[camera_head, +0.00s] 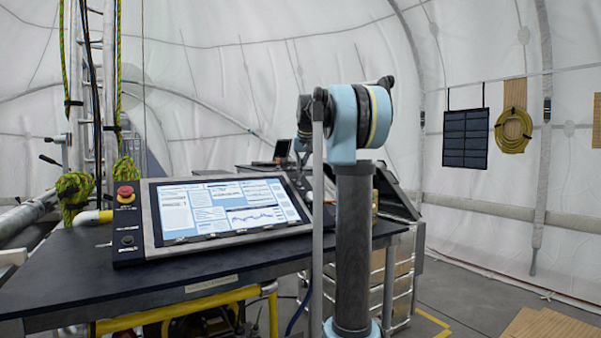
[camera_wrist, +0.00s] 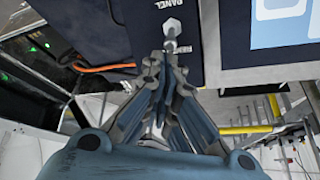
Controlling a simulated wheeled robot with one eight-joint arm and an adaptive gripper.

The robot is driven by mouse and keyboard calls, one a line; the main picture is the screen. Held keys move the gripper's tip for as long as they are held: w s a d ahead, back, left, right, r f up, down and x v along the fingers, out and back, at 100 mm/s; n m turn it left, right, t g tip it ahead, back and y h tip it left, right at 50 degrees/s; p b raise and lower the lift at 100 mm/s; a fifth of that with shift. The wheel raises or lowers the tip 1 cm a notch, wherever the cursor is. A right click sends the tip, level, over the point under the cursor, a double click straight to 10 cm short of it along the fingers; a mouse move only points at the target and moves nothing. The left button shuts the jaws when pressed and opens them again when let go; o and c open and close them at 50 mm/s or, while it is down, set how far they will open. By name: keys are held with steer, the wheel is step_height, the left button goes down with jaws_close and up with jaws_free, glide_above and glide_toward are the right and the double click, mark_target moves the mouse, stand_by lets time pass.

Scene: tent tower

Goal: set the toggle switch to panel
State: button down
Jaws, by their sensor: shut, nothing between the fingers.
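In the wrist view a metal toggle switch (camera_wrist: 171,28) stands on a dark panel face (camera_wrist: 218,25). The word PANEL is printed upside down at the picture's top, above the switch. A second label below it is partly covered by my fingers. The lever seems to point down the picture, toward that second label and my fingertips. My gripper (camera_wrist: 168,60) is shut and empty, its tips just below the switch. I cannot tell whether they touch the lever. In the head view neither the switch nor my gripper can be made out.
The head view shows a tilted console screen (camera_head: 228,212) on a dark table (camera_head: 70,262), with a red button (camera_head: 125,194) at its left. My arm stands right of the screen. An orange cable (camera_wrist: 105,67) lies near the panel in the wrist view.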

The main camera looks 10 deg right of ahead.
steer(key=shift+s+d+t+y, duration=0.2)
steer(key=shift+s+t+y, duration=0.35)
steer(key=shift+t, duration=0.55)
